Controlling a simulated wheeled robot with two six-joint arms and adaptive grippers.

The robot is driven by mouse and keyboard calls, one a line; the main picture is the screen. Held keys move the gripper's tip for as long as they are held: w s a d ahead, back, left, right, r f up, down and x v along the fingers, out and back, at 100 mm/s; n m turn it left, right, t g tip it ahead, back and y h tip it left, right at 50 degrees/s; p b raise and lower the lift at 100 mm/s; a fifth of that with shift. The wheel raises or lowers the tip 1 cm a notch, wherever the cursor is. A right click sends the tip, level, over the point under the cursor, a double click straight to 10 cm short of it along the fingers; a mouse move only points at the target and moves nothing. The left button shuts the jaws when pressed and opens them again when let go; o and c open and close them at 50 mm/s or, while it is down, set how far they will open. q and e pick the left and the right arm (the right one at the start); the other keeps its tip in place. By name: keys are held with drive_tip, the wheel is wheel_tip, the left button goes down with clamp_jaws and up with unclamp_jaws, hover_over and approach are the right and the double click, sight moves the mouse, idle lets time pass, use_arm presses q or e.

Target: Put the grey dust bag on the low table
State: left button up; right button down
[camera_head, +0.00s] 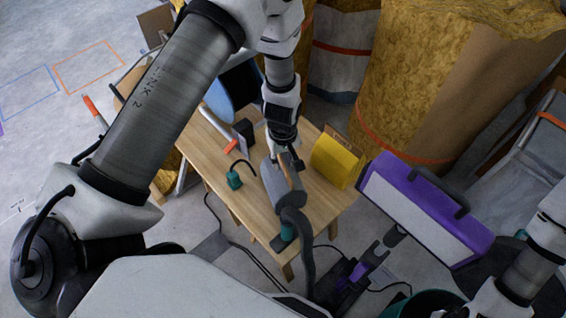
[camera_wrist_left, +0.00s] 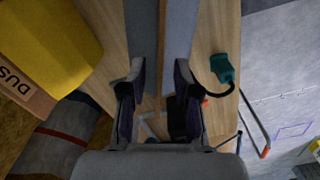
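The long grey dust bag (camera_head: 281,190) lies on the low wooden table (camera_head: 262,215), and its dark tail hangs past the front edge. In the left wrist view the grey bag (camera_wrist_left: 178,40) shows as two grey strips with a wood-coloured strip between them. My left gripper (camera_head: 284,155) is right over the bag's far end. In the left wrist view my left gripper's fingertips (camera_wrist_left: 160,72) stand apart, with the bag beneath and between them; no grip on it is visible. My right gripper is out of view; only part of that arm shows at lower right.
A yellow block (camera_head: 337,160) stands at the table's right side, and a small teal tool (camera_head: 234,179) at its left. A purple-edged case (camera_head: 430,208) is right of the table. Large yellow rolls (camera_head: 425,75) fill the back. A dark cable (camera_head: 228,235) lies on the floor.

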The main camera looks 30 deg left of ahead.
use_arm(q)
wheel_tip(320, 180, up, 10)
drive_tip(key=s+f+m, duration=0.4)
drive_tip(key=s+f, duration=0.4)
drive_tip(key=s, duration=0.3)
drive_tip(key=s+a+f+m, duration=0.1)
drive_tip(key=s+f+m, duration=0.4)
drive_tip(key=s+f, duration=0.4)
drive_tip(key=shift+s+a+b, duration=0.3)
drive_tip(key=shift+s+b, duration=0.05)
drive_tip(key=shift+s, duration=0.7)
